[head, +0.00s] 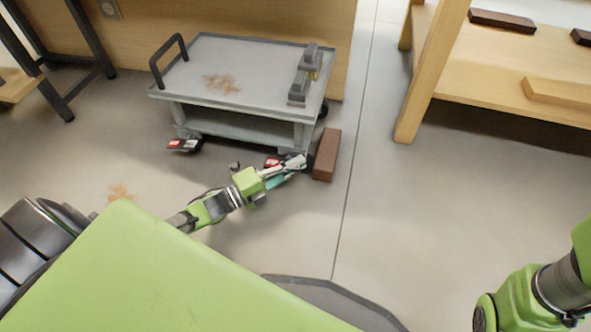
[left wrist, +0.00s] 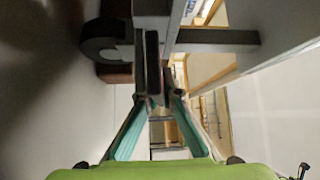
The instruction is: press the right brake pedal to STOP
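A low grey cart (head: 240,75) stands against the wooden panel. Its right brake pedal (head: 271,162), with a red and white label, is low at the cart's front right corner, beside a dark caster. Its left brake pedal (head: 184,145), also labelled red and white, is at the front left corner. My left gripper (head: 301,162) reaches low to the right pedal and partly covers it. In the left wrist view, its teal-padded fingers (left wrist: 162,98) are apart, with dark bars just beyond the tips. I cannot tell whether they touch the pedal. My right gripper is out of view.
A brown brick (head: 327,155) lies on the floor just right of the caster and shows behind the wheel in the left wrist view (left wrist: 116,75). A wooden shelf (head: 490,75) stands at the upper right. The floor between is clear.

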